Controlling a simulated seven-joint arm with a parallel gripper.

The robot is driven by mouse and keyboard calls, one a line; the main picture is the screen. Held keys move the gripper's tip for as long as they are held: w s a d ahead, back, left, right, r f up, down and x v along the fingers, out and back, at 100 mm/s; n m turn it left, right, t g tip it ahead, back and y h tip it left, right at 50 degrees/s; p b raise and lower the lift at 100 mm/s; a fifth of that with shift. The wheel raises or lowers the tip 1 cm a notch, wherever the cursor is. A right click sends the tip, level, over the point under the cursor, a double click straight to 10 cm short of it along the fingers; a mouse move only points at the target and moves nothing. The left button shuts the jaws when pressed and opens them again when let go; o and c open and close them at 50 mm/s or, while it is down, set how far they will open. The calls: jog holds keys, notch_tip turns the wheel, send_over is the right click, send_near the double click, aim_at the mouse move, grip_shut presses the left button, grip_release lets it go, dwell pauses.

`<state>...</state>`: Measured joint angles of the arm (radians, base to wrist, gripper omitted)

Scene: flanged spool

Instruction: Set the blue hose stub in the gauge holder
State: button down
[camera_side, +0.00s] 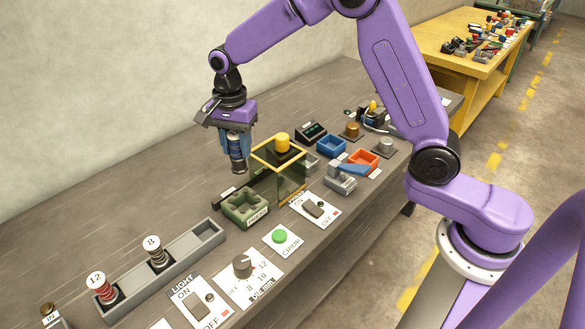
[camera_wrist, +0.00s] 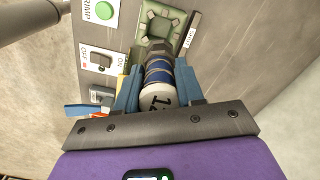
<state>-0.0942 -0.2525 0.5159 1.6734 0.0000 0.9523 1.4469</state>
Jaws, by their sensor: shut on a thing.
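My gripper (camera_side: 237,140) is shut on the blue hose stub (camera_side: 238,165), which hangs upright below the blue fingers. In the wrist view my gripper (camera_wrist: 160,92) has a finger on each side of the stub (camera_wrist: 158,72); its white end cap carries a partly hidden number, with blue bands beyond. A green block (camera_side: 247,206) with a hollow in its top stands in front of the gripper; it looks like the gauge holder, but its label is too small to read. It also shows in the wrist view (camera_wrist: 178,17), its hollow empty as far as visible. The stub appears above and apart from it.
A yellow-framed clear box (camera_side: 292,185) stands close to the right of my gripper. Switches, a dial (camera_side: 242,265) and a green button (camera_side: 280,237) line the front.

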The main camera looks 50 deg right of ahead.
aim_at(234, 133)
notch_tip(234, 133, up, 4)
jog(key=shift+f, duration=0.1)
jog(key=shift+s+d+r, duration=0.2)
jog(key=shift+d+r, duration=0.1)
jog(key=shift+d, duration=0.4)
jog(key=s+d, duration=0.7)
jog(key=d, duration=0.3)
jog(key=s+d, duration=0.6)
jog(key=d, duration=0.5)
jog(key=shift+w+d+f, duration=0.45)
jog(key=shift+w+f, duration=1.8)
jog(key=shift+f, duration=0.8)
jog(key=shift+w+d+f, duration=0.4)
jog(key=shift+w+f, duration=1.8)
jog(key=shift+f, duration=0.85)
jog(key=shift+w+d+f, duration=0.45)
jog(key=shift+w+f, duration=1.8)
jog(key=shift+f, duration=0.8)
